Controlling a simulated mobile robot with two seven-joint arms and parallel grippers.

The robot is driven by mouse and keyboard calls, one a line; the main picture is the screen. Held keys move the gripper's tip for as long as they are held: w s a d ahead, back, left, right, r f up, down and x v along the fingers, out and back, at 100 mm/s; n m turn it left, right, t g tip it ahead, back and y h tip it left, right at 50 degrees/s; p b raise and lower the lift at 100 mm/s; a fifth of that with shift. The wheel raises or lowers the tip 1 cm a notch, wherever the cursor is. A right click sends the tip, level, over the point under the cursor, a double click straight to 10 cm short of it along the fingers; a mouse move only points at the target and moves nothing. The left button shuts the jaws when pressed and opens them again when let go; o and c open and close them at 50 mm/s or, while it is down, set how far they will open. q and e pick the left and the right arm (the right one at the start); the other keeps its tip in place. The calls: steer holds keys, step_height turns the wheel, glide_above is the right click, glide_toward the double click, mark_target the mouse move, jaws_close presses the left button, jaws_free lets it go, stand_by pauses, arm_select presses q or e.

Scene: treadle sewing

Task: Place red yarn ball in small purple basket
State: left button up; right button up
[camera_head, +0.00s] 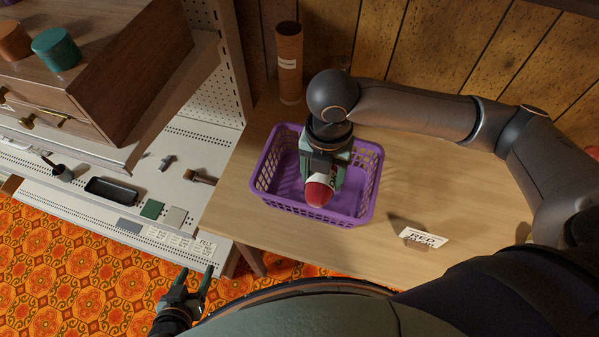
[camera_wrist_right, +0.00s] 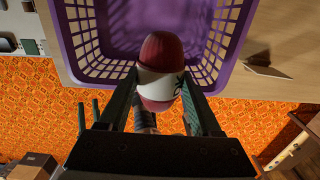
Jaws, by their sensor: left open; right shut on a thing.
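The purple basket (camera_head: 351,216) stands on the wooden table; its lattice wall also shows in the right wrist view (camera_wrist_right: 91,66). The red yarn ball (camera_head: 319,194) has a white paper band with dark print. My right gripper (camera_head: 328,177) reaches down over the basket and is shut on the yarn ball. In the right wrist view the ball (camera_wrist_right: 161,52) sits between the two fingers, with the basket behind it. I cannot tell whether the ball touches the basket floor. My left gripper (camera_head: 190,287) is open and empty, low at the left, away from the table.
A brown cardboard tube (camera_head: 289,65) stands behind the basket against the panelled wall. A small white card reading RED (camera_head: 424,237) stands right of the basket. A white pegboard shelf (camera_head: 120,190) with small items lies left of the table. The table front is clear.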

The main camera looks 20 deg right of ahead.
steer(key=w+f, duration=0.2)
steer(key=w+a+f, duration=0.1)
steer(key=w+f, duration=0.1)
steer(key=w, duration=0.1)
steer(key=w+a+f, duration=0.1)
steer(key=w+f, duration=0.1)
steer(key=f, duration=0.1)
steer(key=shift+w+a+b, duration=0.25)
steer(key=shift+w+b, duration=0.1)
steer(key=shift+b, duration=0.05)
steer(key=shift+w+f, duration=0.2)
steer(key=shift+f, duration=1.55)
steer(key=shift+f, duration=0.1)
steer(key=o, duration=1.3)
step_height(320, 180, up, 12)
steer(key=shift+r+p, duration=0.15)
steer(key=shift+p, duration=0.15)
